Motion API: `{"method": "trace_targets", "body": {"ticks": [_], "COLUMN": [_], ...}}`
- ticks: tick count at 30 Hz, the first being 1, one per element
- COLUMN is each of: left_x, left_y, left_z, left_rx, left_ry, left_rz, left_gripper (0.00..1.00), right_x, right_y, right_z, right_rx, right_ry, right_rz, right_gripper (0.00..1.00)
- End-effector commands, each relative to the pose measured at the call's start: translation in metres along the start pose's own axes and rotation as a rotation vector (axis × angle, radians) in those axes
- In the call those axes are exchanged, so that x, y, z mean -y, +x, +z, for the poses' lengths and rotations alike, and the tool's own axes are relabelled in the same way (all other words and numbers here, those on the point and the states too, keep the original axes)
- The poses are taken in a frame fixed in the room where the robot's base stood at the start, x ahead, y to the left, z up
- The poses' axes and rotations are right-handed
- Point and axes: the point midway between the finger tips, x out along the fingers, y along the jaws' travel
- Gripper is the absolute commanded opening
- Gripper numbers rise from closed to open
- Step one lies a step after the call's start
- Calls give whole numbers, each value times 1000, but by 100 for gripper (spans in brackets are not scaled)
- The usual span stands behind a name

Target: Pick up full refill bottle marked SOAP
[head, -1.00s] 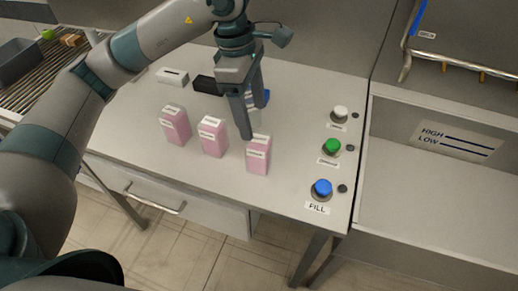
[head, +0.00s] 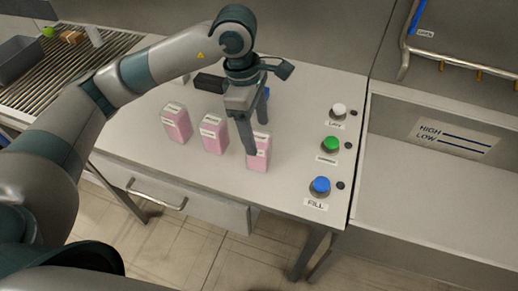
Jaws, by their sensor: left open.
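Three pink containers with white labels stand upright in a row on the grey table: a left one (head: 177,126), a middle one (head: 214,137) and a right one (head: 260,161). The label print is too small to read, so I cannot tell which is marked SOAP. My left gripper (head: 257,138) is open and points down at the right container. One finger overlaps that container's left upper part in the picture, and the other finger is behind its top. I cannot tell whether they touch it. My right gripper is not in view.
White, green (head: 329,145) and blue (head: 320,185) buttons line the table's right side; the blue one is labelled FILL. A black block (head: 209,83) lies behind the containers. A basin marked HIGH and LOW (head: 455,137) is at right, a roller conveyor (head: 62,75) at far left.

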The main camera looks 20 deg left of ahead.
Motion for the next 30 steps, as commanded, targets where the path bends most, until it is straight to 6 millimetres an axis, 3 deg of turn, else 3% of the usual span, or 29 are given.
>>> {"method": "trace_targets", "body": {"ticks": [8,15,28,29,30], "left_x": [-1,-2,-2,-2,-2], "left_y": [27,45,46,46,46], "left_z": [-1,-1,-1,-1,-1], "left_rx": [-2,0,0,0,0], "left_ry": [-2,0,0,0,0], "left_rz": [-6,-1,0,0,0], "left_gripper": [67,67,67,65,55], "right_x": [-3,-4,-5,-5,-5], "right_y": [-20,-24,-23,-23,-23], "right_z": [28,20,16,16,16], "right_rx": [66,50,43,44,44], "right_ry": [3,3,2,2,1], "right_rz": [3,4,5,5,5], "right_gripper": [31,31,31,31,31]}}
